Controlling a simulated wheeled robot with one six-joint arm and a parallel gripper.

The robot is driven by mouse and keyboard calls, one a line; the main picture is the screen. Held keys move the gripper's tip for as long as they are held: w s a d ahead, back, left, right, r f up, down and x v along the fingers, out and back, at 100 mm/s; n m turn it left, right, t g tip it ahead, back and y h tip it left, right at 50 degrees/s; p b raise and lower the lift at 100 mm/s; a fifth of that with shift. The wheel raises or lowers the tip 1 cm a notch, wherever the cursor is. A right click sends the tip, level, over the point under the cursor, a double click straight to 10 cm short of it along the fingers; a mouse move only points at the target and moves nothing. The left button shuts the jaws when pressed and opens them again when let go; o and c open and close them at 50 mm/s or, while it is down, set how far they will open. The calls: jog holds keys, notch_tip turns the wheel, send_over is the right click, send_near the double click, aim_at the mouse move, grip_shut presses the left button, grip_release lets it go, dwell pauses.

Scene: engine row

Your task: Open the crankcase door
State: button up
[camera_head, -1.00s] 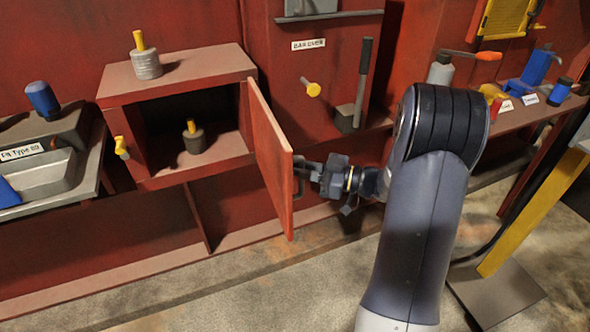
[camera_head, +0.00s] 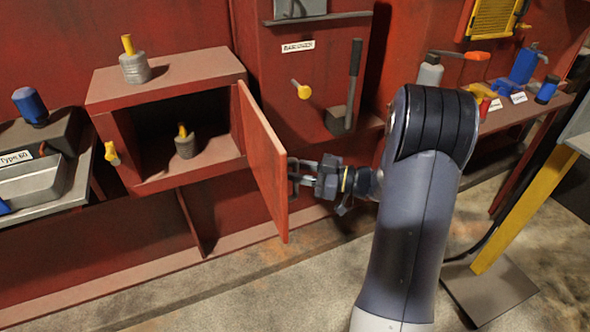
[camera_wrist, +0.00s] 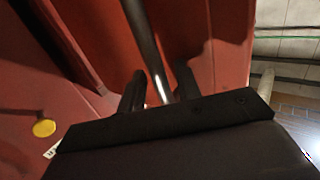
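The red crankcase door (camera_head: 264,160) stands swung well out from the right side of the red box (camera_head: 150,84), so the box front is open. My gripper (camera_head: 301,172) is at the outer face of the door, at the door's handle near its free edge. In the wrist view a grey bar (camera_wrist: 141,30), seemingly the handle, runs down between my two dark fingers (camera_wrist: 160,90). I cannot tell whether the fingers press on it.
A plug with a yellow top (camera_head: 184,143) stands inside the box, another (camera_head: 134,62) on top. A yellow latch (camera_head: 112,154) is at its left edge. Right of the door are a yellow knob (camera_head: 302,90) and an upright lever (camera_head: 354,75). Floor in front looks clear.

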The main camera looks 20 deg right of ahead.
jog(key=v, duration=1)
jog(key=shift+d, duration=0.15)
jog(key=shift+s, duration=0.1)
jog(key=x, duration=1)
jog(key=shift+a, duration=0.55)
